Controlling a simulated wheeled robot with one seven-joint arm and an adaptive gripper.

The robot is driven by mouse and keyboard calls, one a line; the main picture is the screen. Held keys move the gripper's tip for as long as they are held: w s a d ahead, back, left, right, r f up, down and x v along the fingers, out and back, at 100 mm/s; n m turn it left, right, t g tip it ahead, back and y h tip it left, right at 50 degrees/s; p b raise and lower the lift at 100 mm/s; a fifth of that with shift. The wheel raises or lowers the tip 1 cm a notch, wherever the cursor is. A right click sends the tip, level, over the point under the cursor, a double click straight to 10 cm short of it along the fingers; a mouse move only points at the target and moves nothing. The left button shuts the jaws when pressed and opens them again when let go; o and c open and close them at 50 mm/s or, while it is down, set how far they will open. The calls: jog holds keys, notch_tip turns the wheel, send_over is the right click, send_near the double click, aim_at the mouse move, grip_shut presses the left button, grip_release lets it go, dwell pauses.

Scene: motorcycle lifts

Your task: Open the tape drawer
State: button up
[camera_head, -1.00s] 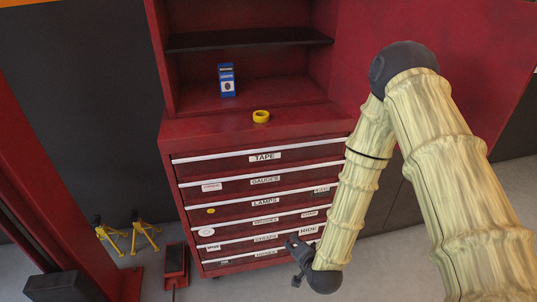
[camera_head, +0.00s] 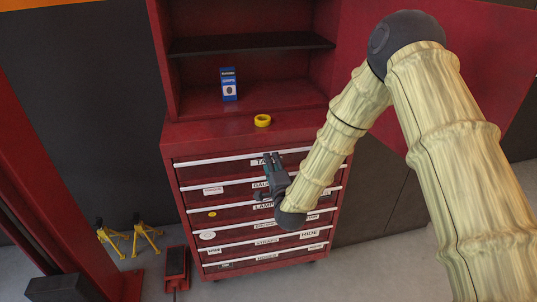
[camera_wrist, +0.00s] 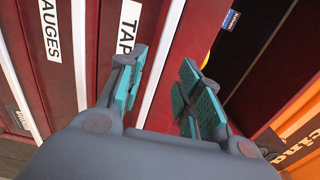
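The tape drawer (camera_head: 215,172) is the top drawer of the red cabinet and looks shut. A white handle strip (camera_head: 215,160) runs along its top edge. Its TAPE label is partly hidden behind my gripper in the head view and shows in the wrist view (camera_wrist: 129,24). My gripper (camera_head: 273,158) is in front of this drawer, near the middle of the strip. In the wrist view my gripper (camera_wrist: 160,95) is open and empty, with teal pads apart. The white strip (camera_wrist: 166,60) passes between the two fingers in that view; I cannot tell whether they touch it.
Several labelled drawers lie below, including the gauges drawer (camera_head: 225,190). A yellow tape roll (camera_head: 262,120) lies on the cabinet top, and a blue box (camera_head: 229,84) stands behind it under a black shelf (camera_head: 250,44). Yellow stands (camera_head: 146,238) are on the floor at left.

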jog(key=shift+w+a+p, duration=0.25)
jog(key=shift+w+p, duration=0.05)
jog(key=shift+w, duration=0.95)
jog(key=shift+w+a+p, duration=0.2)
jog(key=shift+w+p, duration=0.05)
jog(key=shift+w, duration=0.95)
grip_shut()
